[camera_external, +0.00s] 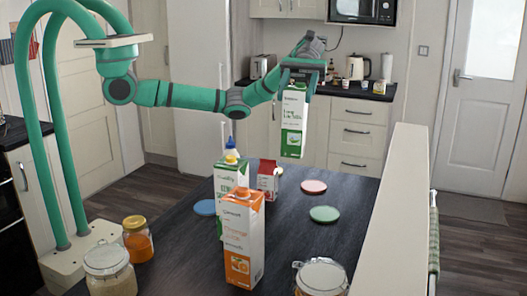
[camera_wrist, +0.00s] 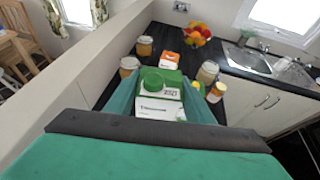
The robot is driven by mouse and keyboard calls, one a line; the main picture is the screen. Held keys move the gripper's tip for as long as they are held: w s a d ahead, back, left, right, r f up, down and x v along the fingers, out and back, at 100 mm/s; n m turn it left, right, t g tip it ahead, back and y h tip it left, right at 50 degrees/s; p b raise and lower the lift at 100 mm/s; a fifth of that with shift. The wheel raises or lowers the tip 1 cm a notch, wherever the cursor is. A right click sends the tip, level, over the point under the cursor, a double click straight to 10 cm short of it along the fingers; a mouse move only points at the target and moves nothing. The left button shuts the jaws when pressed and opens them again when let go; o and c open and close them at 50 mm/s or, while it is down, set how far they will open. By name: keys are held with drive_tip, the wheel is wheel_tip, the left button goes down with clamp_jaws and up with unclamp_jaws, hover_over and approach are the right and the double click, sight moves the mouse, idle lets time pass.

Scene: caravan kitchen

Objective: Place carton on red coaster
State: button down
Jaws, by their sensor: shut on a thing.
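My gripper (camera_external: 298,86) is shut on the upper part of a tall white and green carton (camera_external: 292,125) and holds it upright in the air. In the wrist view the carton's green cap and top (camera_wrist: 160,84) show between my green fingers. The red coaster (camera_external: 313,187) lies flat on the dark table, bare. In the external view it appears below and slightly right of the carton's bottom, with a gap between. The exact depth between them is hard to tell. I cannot make out the red coaster in the wrist view.
A green coaster (camera_external: 324,214) and a blue coaster (camera_external: 204,207) lie on the table (camera_external: 292,228). An orange carton (camera_external: 243,245), another white-green carton (camera_external: 229,178) and a small red-white carton (camera_external: 268,180) stand left of the red coaster. Jars stand near the front; a low wall (camera_external: 392,200) borders the right.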

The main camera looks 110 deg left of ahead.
drive_tip(key=s+a+n+t, duration=0.3)
drive_tip(key=s+a+t, duration=0.1)
drive_tip(key=s+a, duration=1.05)
drive_tip(key=w+a+f, duration=0.4)
drive_tip(key=w+f, duration=1.2)
drive_tip(key=f, duration=0.2)
drive_tip(key=shift+y, duration=0.4)
drive_tip(key=shift+a+f, duration=0.1)
drive_tip(key=shift+f, duration=0.1)
drive_tip(key=c, duration=0.8)
unclamp_jaws()
drive_tip(key=shift+g, duration=0.3)
drive_tip(key=shift+c, duration=0.2)
